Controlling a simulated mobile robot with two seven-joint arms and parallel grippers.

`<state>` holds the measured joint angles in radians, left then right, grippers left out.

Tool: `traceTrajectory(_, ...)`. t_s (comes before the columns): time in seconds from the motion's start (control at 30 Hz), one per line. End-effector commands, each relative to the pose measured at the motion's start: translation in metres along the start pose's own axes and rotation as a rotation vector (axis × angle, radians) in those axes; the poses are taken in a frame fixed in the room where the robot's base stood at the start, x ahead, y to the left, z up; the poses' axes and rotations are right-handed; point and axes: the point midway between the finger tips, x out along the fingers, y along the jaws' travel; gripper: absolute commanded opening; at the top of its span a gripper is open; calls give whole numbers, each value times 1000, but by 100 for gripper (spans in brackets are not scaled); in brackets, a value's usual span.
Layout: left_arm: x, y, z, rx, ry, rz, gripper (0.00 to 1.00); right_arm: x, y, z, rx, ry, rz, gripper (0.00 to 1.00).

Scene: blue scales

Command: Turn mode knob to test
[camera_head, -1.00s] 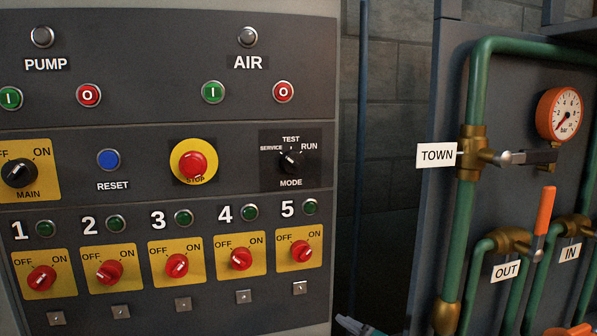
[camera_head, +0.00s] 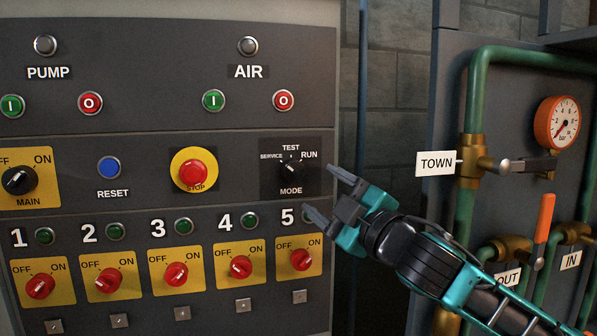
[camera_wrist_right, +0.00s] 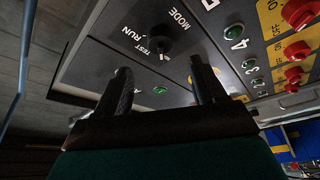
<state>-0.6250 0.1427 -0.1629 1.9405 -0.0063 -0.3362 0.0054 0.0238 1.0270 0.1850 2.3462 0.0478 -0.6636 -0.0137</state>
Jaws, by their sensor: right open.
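The mode knob (camera_head: 290,167) is a small black rotary knob on a dark plate at the right of the grey panel. SERVICE, TEST and RUN are printed around its upper side and MODE below it. The right wrist view also shows the knob (camera_wrist_right: 160,32), beyond the fingers. My right gripper (camera_head: 318,188) is open and empty, to the right of and slightly below the knob, apart from it. Its fingers point left towards the panel; they also frame the right wrist view (camera_wrist_right: 161,72). My left gripper is not in view.
A red stop button (camera_head: 193,173) on a yellow disc is left of the knob. Red switch 5 (camera_head: 300,260) and its green lamp are below, the lamp partly hidden by my gripper. Green pipes (camera_head: 473,110) and a gauge (camera_head: 557,123) stand at right.

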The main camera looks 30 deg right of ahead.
Motion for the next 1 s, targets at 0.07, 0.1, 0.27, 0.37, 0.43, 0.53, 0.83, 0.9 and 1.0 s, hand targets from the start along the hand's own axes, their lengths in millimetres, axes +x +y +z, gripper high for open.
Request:
traceTrajectory(0.07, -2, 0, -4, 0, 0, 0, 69, 10, 3, -2, -1, 2, 3, 69)
traceTrajectory(0.1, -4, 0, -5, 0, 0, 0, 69, 15, 3, -2, 0, 1, 3, 69)
traceTrajectory(0.27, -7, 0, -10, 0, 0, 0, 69, 34, 3, -2, 1, 2, 3, 69)
traceTrajectory(0.37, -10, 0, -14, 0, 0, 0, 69, 48, 3, -1, 3, 0, 3, 69)
traceTrajectory(0.43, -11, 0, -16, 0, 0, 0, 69, 57, 3, -2, 1, 1, 3, 69)
traceTrajectory(0.53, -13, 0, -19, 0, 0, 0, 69, 68, 2, -1, 2, 1, 2, 69)
traceTrajectory(0.83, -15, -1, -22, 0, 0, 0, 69, 86, 0, 0, 0, 1, 0, 69)
traceTrajectory(0.9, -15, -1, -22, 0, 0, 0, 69, 86, -1, 0, -1, 1, -1, 69)
traceTrajectory(1.0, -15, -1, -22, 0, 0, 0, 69, 86, -1, 0, -1, 1, -1, 69)
